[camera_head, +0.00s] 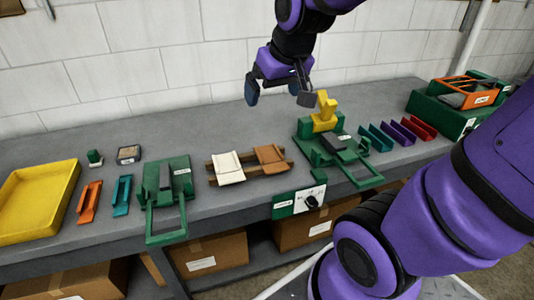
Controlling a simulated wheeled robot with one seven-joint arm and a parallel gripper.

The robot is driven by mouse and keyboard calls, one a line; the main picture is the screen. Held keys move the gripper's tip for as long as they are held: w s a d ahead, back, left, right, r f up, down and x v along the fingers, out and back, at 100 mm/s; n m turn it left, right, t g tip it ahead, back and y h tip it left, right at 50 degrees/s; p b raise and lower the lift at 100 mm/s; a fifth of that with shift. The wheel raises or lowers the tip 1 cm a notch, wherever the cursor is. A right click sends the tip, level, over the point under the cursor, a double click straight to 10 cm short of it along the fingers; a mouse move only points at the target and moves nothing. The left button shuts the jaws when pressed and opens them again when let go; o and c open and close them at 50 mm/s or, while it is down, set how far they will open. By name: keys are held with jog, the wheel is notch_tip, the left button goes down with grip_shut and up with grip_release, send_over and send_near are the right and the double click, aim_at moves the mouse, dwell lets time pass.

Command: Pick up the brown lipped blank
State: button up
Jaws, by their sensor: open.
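The brown lipped blank (271,155) is a thin tan-brown sheet piece. It lies on the right half of a low wooden rack (247,161) on the grey bench, right beside a cream-white blank (229,168) of similar shape. My gripper (279,97) hangs above the back of the bench, above and a little behind the brown blank. Its two dark fingers are apart with nothing between them. The brown blank is not covered by my arm.
Right of the rack stands a green fixture (340,152) with a yellow upright part (325,112). Left of it is another green fixture (167,193). Teal, purple and red channels (398,135) lie farther right. A yellow tray (37,204) sits far left. A block wall runs behind the bench.

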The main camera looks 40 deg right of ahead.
jog(key=w+d+f+m, duration=0.1)
jog(key=w+d+f, duration=0.3)
jog(key=w+f, duration=0.5)
jog(key=m+h, duration=0.1)
send_near(268, 153)
jog(key=shift+g, duration=0.4)
jog(key=shift+w+x, duration=0.15)
jog(key=shift+x, duration=1.7)
jog(key=shift+w+x, duration=0.15)
jog(key=shift+x, duration=1.75)
jog(key=shift+r, duration=0.1)
jog(key=shift+a, duration=0.1)
jog(key=c, duration=0.7)
jog(key=shift+r, duration=0.1)
